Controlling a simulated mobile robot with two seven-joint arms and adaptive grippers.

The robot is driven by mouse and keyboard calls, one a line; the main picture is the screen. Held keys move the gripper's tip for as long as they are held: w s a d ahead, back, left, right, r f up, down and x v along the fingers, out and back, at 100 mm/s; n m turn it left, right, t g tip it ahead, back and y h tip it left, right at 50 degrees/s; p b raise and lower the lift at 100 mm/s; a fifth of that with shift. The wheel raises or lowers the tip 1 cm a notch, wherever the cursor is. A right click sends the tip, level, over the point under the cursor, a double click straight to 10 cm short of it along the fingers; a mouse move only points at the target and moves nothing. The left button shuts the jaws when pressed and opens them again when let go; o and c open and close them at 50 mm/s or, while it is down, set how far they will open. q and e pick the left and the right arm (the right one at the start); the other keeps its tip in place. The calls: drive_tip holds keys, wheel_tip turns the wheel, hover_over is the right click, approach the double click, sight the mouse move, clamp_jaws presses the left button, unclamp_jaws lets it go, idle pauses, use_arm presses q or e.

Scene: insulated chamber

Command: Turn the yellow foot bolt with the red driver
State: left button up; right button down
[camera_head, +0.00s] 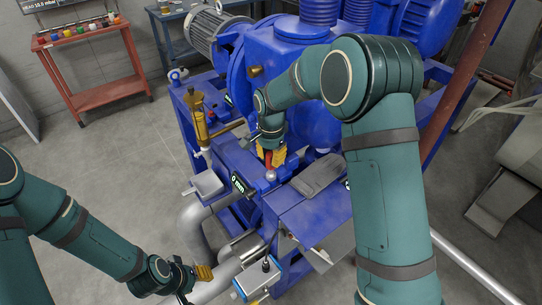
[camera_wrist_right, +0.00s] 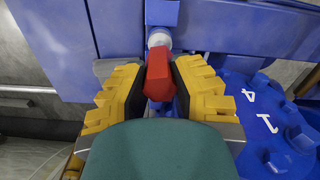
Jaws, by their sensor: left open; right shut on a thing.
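My right gripper (camera_head: 272,155) is over the blue machine, its yellow fingers shut on the red driver (camera_head: 268,159). In the right wrist view the red driver (camera_wrist_right: 158,75) sits between both yellow fingers, and a pale rounded piece (camera_wrist_right: 159,38) shows just beyond its end. I cannot tell whether they touch. In the head view a silver ball (camera_head: 271,175) is just below the driver. My left gripper (camera_head: 202,274) is open and empty at the lower left, near the grey pipes. I cannot make out the yellow foot bolt with certainty; my right arm hides part of the machine.
The blue machine (camera_head: 300,55) fills the middle, with a brass fitting (camera_head: 198,115) on its left. A display reading "0 mm" (camera_head: 243,186) and a small box with a black knob (camera_head: 258,279) are at its front. A red cart (camera_head: 90,60) stands behind left. Floor at left is clear.

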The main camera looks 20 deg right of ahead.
drive_tip(key=shift+r+p, duration=1.75)
drive_tip(key=shift+r, duration=0.8)
